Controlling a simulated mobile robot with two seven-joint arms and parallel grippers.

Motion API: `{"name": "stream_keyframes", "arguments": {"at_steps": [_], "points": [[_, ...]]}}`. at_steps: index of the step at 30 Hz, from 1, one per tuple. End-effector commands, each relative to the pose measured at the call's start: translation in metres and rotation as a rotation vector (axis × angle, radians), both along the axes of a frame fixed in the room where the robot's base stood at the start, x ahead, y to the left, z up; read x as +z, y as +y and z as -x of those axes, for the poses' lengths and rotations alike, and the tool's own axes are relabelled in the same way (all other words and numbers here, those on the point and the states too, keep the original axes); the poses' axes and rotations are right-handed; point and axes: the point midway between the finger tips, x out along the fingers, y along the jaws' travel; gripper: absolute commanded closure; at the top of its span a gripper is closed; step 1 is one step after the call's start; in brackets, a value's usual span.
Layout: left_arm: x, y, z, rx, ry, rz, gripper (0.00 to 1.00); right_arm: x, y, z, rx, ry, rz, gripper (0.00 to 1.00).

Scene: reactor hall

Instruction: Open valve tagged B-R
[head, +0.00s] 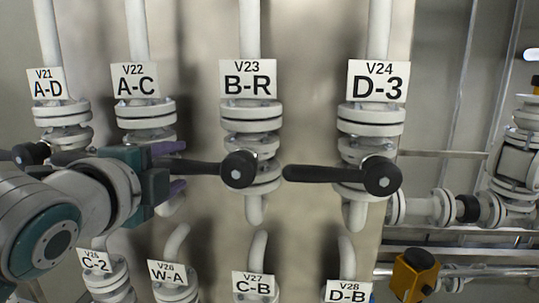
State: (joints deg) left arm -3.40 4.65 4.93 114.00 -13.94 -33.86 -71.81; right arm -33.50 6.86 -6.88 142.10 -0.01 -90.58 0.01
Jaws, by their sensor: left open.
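The tag B-R (248,80) hangs on the white pipe of valve V23, in the middle of the upper row. Its black lever (210,168) lies almost level and points left from its round hub (239,169). My left gripper (178,168) comes in from the left. Its purple-tipped fingers are open, one above and one below the lever's outer end. The lever's end appears between them; whether a finger touches it I cannot tell. My right gripper is not in view.
Valve D-3 (379,83) stands to the right, its black lever (325,174) pointing left towards B-R's hub. Valve A-C (136,81) is just left, its lower part hidden by my arm. Valves C-B (254,284) and D-B (348,292) are below.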

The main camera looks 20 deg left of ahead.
Motion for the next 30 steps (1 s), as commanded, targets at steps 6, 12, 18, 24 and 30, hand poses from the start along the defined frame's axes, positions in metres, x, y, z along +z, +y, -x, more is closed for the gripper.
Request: {"name": "stream_keyframes", "arguments": {"at_steps": [6, 12, 18, 24, 30], "points": [[-0.005, 0.006, -0.026, 0.0, 0.0, 0.002, 0.42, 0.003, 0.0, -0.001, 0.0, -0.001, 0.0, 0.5], [-0.007, 0.008, -0.034, -0.001, -0.001, 0.001, 0.42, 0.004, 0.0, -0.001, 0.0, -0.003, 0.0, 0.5], [-0.007, 0.008, -0.034, -0.001, 0.0, 0.001, 0.42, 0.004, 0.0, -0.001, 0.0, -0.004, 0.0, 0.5], [-0.007, 0.008, -0.034, -0.001, 0.0, 0.001, 0.61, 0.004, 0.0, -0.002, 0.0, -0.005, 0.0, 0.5], [-0.007, 0.008, -0.034, -0.001, 0.0, 0.001, 0.83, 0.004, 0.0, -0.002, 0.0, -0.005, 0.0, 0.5]]}}
